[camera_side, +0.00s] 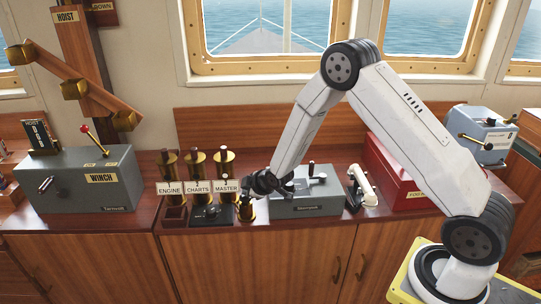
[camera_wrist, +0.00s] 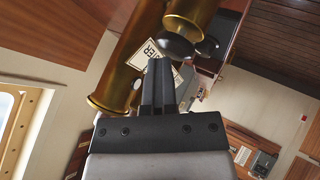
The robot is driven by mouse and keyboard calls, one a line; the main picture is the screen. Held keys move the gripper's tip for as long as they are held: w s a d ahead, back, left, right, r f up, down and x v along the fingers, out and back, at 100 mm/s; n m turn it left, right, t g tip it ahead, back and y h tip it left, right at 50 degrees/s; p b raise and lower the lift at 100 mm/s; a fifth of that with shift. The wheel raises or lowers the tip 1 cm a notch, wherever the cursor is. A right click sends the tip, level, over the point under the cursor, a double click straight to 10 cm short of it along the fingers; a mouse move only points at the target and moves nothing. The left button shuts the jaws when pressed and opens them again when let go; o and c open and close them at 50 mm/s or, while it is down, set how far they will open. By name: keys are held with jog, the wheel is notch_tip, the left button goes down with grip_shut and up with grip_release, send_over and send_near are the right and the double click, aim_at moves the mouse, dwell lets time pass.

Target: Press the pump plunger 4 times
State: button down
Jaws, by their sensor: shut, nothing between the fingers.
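My gripper (camera_side: 247,194) is low over the front of the wooden counter, at the right of the MASTER plate. Its two dark fingers (camera_wrist: 158,68) are together and empty in the wrist view. Three brass cylinders with dark knobs stand behind the plates ENGINE (camera_side: 170,187), CHARTS (camera_side: 199,186) and MASTER (camera_side: 226,185). In the wrist view a large brass cylinder (camera_wrist: 125,70) is beside the fingertips. Which part is the pump plunger is not clear.
A grey box with a lever (camera_side: 306,203) is right of the gripper, then a white handset (camera_side: 362,187) and a red case (camera_side: 396,178). A grey winch box (camera_side: 85,188) is at left. A dark base (camera_side: 211,215) sits in front of the plates. The counter is crowded.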

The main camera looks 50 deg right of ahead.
jog(key=shift+r, duration=1.9)
jog(key=shift+r, duration=0.15)
jog(key=shift+r, duration=2.4)
dwell(0.6)
notch_tip(320, 180, up, 4)
jog(key=shift+f, duration=0.1)
jog(key=shift+f, duration=0.1)
dwell(0.5)
jog(key=shift+f, duration=4.3)
